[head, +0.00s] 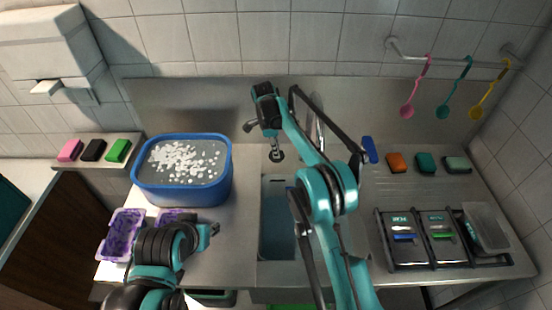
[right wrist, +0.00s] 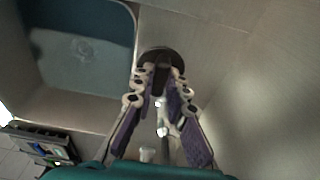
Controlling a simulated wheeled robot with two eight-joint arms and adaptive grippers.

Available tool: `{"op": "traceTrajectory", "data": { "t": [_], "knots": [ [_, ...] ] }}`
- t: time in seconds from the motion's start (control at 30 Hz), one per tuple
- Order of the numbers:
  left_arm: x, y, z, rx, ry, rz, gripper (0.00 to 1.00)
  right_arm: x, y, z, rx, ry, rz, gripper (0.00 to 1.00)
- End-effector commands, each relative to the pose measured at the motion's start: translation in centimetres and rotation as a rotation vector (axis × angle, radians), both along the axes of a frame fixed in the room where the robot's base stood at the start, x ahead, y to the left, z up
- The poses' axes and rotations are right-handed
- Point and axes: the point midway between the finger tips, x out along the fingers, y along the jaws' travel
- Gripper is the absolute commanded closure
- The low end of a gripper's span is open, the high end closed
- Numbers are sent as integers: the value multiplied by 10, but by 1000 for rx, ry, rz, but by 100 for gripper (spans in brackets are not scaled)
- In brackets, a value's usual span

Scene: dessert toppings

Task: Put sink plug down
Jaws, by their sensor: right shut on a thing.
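The sink plug is a dark round disc. In the right wrist view the plug (right wrist: 158,54) sits at the tips of my right gripper (right wrist: 162,78), whose two purple-padded fingers are closed on it. In the head view the right gripper (head: 274,140) points down behind the sink, with the plug (head: 277,156) at its lower end. I cannot tell whether the plug touches the counter. The sink (head: 275,235) has a blue basin and is partly hidden by my right arm; its drain (right wrist: 85,48) shows in the wrist view. My left gripper (head: 209,232) is at lower left, its fingers unclear.
A blue tub (head: 150,190) with white bits stands left of the sink, near purple baskets (head: 122,235). Sponges (head: 397,163) lie at the back right. A black rack (head: 420,258) with dark boxes stands at right. Colored spoons (head: 452,95) hang on a wall rail.

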Motion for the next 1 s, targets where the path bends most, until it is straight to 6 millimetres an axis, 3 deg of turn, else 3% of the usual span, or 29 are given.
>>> {"op": "traceTrajectory", "data": {
  "t": [0.3, 0.67, 0.7, 0.77, 1.0],
  "knots": [
    [0, 0, -11, 0, 0, 0, 66, 0, 0, -38, 0, 0, 0, 100],
    [0, 0, -12, 0, 0, 0, 66, 0, 0, -42, 0, 0, 0, 100],
    [0, 0, -12, 0, 0, 0, 66, 0, 0, -42, 0, 0, 0, 81],
    [0, 0, -11, 0, 0, 0, 66, 0, 0, -42, 0, 0, 0, 66],
    [0, 0, -11, 0, 0, 0, 66, 0, 0, -41, 0, 0, 0, 66]
  ]
}}
